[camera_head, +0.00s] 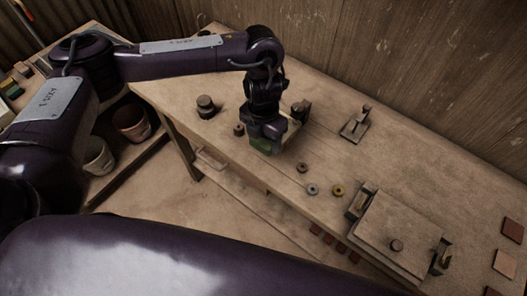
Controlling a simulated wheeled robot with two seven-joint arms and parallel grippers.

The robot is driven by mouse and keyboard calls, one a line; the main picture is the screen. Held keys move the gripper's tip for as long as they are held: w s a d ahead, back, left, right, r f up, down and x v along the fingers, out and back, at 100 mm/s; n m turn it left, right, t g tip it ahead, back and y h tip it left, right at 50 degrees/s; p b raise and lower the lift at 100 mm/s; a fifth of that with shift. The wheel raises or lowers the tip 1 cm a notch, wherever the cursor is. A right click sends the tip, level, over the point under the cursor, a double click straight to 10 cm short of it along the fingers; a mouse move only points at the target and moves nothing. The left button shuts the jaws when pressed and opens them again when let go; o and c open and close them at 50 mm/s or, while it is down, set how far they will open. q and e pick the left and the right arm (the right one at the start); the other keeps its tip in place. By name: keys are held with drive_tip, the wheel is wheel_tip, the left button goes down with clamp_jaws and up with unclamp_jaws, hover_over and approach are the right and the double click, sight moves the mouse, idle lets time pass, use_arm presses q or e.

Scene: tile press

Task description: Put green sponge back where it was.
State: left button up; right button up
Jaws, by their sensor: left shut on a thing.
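The green sponge (262,146) shows as a small green block at the lower end of my left gripper (267,136). My left gripper points down over the left part of the wooden workbench (385,133) and is shut on the sponge. The gripper hides part of the sponge, and I cannot tell whether the sponge touches the bench top. My right gripper is not in view.
Small rings (312,189) lie to the right of the sponge. A dark cylinder (206,106) stands to its left. A metal stand (356,124) is behind, and a press with a flat plate (398,232) sits at right. Tiles (505,263) lie at far right.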

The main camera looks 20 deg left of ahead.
sight(264, 140)
use_arm(q)
wheel_tip(264, 140, down, 4)
drive_tip(key=shift+r, duration=0.25)
wheel_tip(264, 140, down, 4)
drive_tip(key=shift+r+b, duration=0.1)
drive_tip(key=shift+b, duration=0.6)
drive_tip(key=o, duration=0.9)
drive_tip(key=shift+r, duration=0.25)
wheel_tip(264, 140, up, 12)
drive_tip(key=shift+f+p, duration=0.25)
drive_tip(key=shift+p, duration=0.35)
drive_tip(key=shift+d, duration=0.1)
